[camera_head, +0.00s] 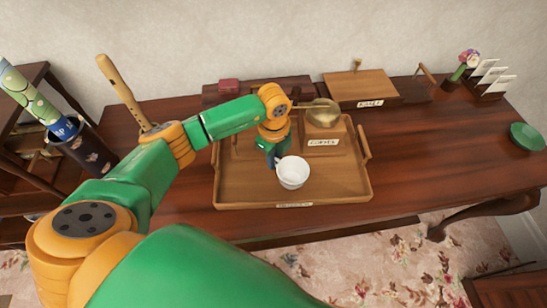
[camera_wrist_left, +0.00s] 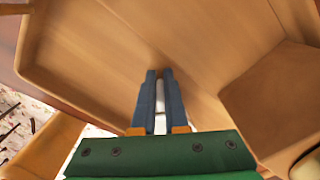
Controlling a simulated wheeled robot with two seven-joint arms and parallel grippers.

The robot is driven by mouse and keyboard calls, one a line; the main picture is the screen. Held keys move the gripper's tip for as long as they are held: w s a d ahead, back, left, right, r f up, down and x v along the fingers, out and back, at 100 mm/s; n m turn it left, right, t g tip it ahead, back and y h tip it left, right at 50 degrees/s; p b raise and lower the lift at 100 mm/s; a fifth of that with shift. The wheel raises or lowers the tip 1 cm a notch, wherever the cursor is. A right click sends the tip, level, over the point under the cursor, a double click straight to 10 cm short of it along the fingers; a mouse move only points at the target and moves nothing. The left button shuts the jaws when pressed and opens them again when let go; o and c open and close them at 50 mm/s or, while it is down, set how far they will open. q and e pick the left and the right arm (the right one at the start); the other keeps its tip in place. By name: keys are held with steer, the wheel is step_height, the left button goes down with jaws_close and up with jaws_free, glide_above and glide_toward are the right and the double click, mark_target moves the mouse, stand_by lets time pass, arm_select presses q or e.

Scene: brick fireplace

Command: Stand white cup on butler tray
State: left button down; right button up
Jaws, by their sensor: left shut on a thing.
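The white cup (camera_head: 293,173) is upright over the middle of the wooden butler tray (camera_head: 240,192). I cannot tell whether its base touches the tray. My left gripper (camera_head: 277,163) is shut on the cup at its left side. In the left wrist view the two blue fingers (camera_wrist_left: 159,74) are close together, with a strip of the white cup (camera_wrist_left: 160,108) showing between them. The tray floor (camera_wrist_left: 95,65) fills much of that view. The rest of the cup is hidden there. My right gripper is not in view.
A wooden block with a label (camera_head: 323,142) stands at the tray's back right, with a brass-coloured round thing (camera_head: 323,112) on it. A wooden board (camera_head: 360,85), a flower holder (camera_head: 460,72) and a green dish (camera_head: 527,136) are farther right.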

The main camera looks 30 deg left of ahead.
arm_select(q)
steer(key=shift+d, duration=0.1)
steer(key=shift+f, duration=0.2)
steer(key=c, duration=1.2)
jaws_free()
steer(key=shift+c, duration=0.2)
steer(key=shift+r, duration=0.1)
steer(key=shift+r, duration=0.4)
step_height(320, 180, up, 12)
steer(key=shift+f+b, duration=0.25)
steer(key=shift+b, duration=0.15)
